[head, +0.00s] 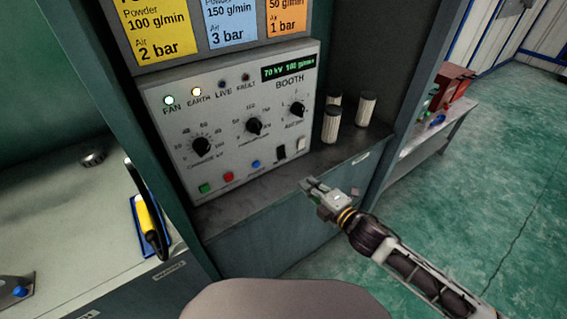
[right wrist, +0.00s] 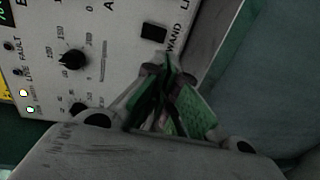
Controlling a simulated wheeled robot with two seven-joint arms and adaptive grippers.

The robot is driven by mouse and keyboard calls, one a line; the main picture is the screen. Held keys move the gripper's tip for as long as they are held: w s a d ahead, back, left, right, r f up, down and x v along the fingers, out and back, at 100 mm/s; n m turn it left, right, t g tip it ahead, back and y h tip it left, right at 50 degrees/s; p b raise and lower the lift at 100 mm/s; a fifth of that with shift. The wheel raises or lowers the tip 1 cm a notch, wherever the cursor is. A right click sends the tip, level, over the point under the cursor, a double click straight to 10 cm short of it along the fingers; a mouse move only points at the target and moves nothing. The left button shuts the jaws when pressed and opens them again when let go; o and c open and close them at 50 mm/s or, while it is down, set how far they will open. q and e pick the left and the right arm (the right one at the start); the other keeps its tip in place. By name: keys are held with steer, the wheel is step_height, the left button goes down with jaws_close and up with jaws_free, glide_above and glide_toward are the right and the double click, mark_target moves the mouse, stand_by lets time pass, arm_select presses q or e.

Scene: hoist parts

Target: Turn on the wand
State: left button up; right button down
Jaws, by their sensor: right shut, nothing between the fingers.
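The control panel (head: 235,115) is a white upright box with dials, lamps, buttons and a lit display. A black rocker switch (head: 281,153) sits at its lower right; the right wrist view shows this switch (right wrist: 154,32) beside the label WAND. I cannot tell its rocker position. The FAN lamp (head: 169,100) and EARTH lamp (head: 194,92) are lit; LIVE and FAULT look dark. My right gripper (head: 307,184) is shut and empty, in front of and below the switch, apart from it. It also shows in the right wrist view (right wrist: 168,68). My left gripper is out of view.
A pale switch (head: 301,142) is just right of the black one. White ribbed cylinders (head: 331,124) stand on the shelf right of the panel. A yellow-handled tool (head: 148,218) is on the left bench. A red box (head: 455,80) is on a far bench.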

mark_target(279, 159)
steer(key=shift+w+a, duration=0.1)
steer(key=shift+x, duration=6.85)
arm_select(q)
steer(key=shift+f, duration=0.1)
arm_select(e)
steer(key=shift+f+b, duration=0.1)
steer(key=shift+b, duration=0.25)
steer(key=shift+w+a+f+t+b, duration=0.1)
steer(key=shift+w+a+t+b, duration=0.15)
steer(key=shift+b, duration=0.6)
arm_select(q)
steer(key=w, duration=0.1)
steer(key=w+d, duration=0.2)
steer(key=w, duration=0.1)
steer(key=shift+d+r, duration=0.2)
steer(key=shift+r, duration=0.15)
arm_select(e)
steer(key=shift+d, duration=0.1)
